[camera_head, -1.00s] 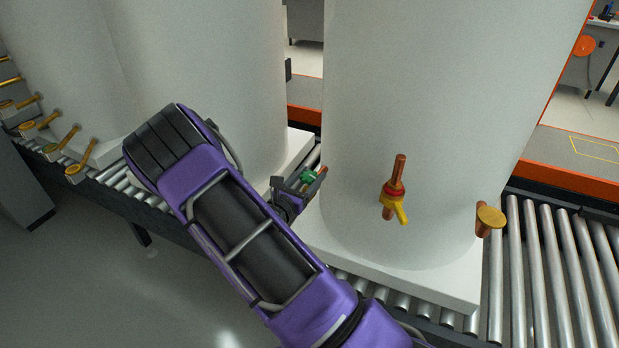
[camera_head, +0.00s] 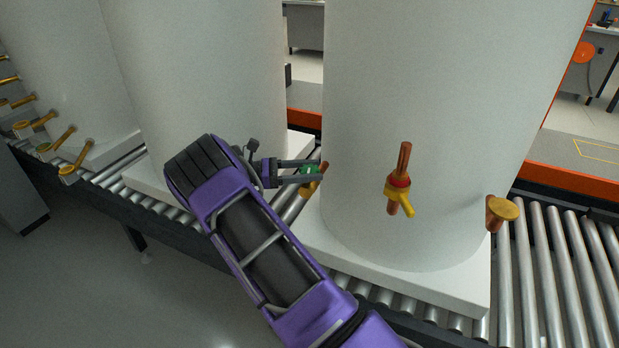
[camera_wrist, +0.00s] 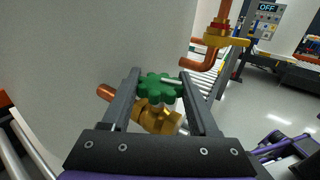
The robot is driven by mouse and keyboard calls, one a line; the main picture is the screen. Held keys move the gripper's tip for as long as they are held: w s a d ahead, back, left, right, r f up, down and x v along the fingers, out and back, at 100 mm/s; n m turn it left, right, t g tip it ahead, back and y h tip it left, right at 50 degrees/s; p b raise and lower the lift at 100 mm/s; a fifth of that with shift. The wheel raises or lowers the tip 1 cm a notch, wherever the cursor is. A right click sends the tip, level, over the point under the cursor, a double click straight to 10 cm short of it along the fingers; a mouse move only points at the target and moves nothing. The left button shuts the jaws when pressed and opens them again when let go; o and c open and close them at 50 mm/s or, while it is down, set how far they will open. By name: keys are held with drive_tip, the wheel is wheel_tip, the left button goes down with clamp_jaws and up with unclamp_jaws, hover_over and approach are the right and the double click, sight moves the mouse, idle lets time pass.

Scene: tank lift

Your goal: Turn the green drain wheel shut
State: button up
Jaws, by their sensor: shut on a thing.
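The green drain wheel (camera_wrist: 160,87) sits on a brass valve body (camera_wrist: 158,118) on a copper stub at the side of the white tank (camera_head: 420,100). In the head view the wheel (camera_head: 309,171) is small, at the tank's left side. My gripper (camera_wrist: 161,82) has one finger on each side of the wheel and is shut on it. In the head view my gripper (camera_head: 299,172) reaches in from the left. The fingers and the wheel's far side are partly hidden in the head view.
A copper pipe with a yellow-handled valve (camera_head: 399,190) and a brass-capped stub (camera_head: 502,210) stick out of the tank's front. Another white tank (camera_head: 200,80) stands to the left. Both tanks stand over a roller conveyor (camera_head: 555,260). The floor at front left is clear.

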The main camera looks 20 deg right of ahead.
drive_tip(key=shift+m+g+y+b, duration=0.85)
drive_tip(key=shift+m+g, duration=0.65)
drive_tip(key=shift+g, duration=0.7)
drive_tip(key=o, duration=1.4)
drive_tip(key=shift+c, duration=0.2)
